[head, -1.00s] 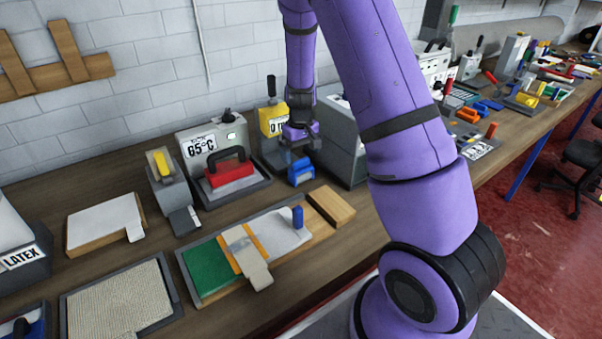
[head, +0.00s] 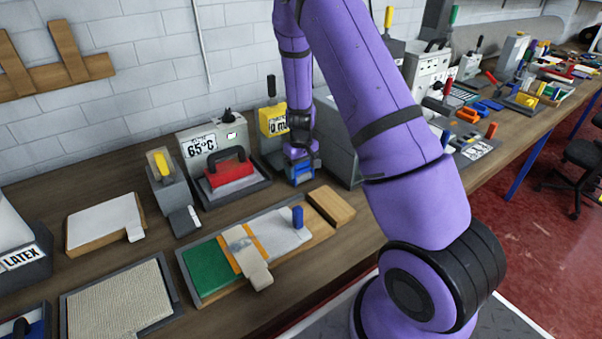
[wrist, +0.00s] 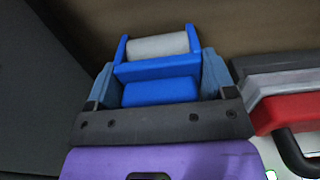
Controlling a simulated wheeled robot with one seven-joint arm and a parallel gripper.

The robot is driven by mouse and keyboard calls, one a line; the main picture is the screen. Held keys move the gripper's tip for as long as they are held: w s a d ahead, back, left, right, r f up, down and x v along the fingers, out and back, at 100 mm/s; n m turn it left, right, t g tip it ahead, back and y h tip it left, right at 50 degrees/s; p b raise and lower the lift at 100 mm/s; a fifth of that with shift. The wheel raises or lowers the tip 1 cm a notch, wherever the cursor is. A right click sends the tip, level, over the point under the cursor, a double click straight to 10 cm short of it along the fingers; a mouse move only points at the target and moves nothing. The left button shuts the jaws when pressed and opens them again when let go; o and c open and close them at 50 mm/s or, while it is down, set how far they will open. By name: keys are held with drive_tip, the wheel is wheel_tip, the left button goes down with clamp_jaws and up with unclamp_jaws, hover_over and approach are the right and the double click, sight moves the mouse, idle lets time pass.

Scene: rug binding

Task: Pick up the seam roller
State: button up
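The seam roller has a blue frame and a pale grey roller. In the wrist view the seam roller (wrist: 158,68) lies straight ahead of my gripper (wrist: 160,82), with its blue body between the two blue-grey fingers. The fingers are spread to either side of it; any gap at the sides is very thin. In the head view my gripper (head: 301,163) points down over the seam roller (head: 301,180) on the bench, mostly covering it.
A yellow-faced box (head: 272,119) stands behind. A large grey box (head: 337,140) is close on the right. A wooden block (head: 331,205) lies in front.

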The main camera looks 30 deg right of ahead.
drive_tip(key=c, duration=0.6)
drive_tip(key=shift+o, duration=0.2)
drive_tip(key=shift+r, duration=0.1)
drive_tip(key=shift+r, duration=0.85)
drive_tip(key=shift+s+a+r, duration=0.1)
drive_tip(key=shift+s+r, duration=0.15)
drive_tip(key=shift+r, duration=0.25)
drive_tip(key=shift+s+r, duration=0.2)
drive_tip(key=shift+r, duration=0.25)
drive_tip(key=s+a+r, duration=0.1)
drive_tip(key=s+a, duration=0.3)
drive_tip(key=s, duration=1)
drive_tip(key=shift+s+r, duration=0.15)
drive_tip(key=shift+s, duration=0.15)
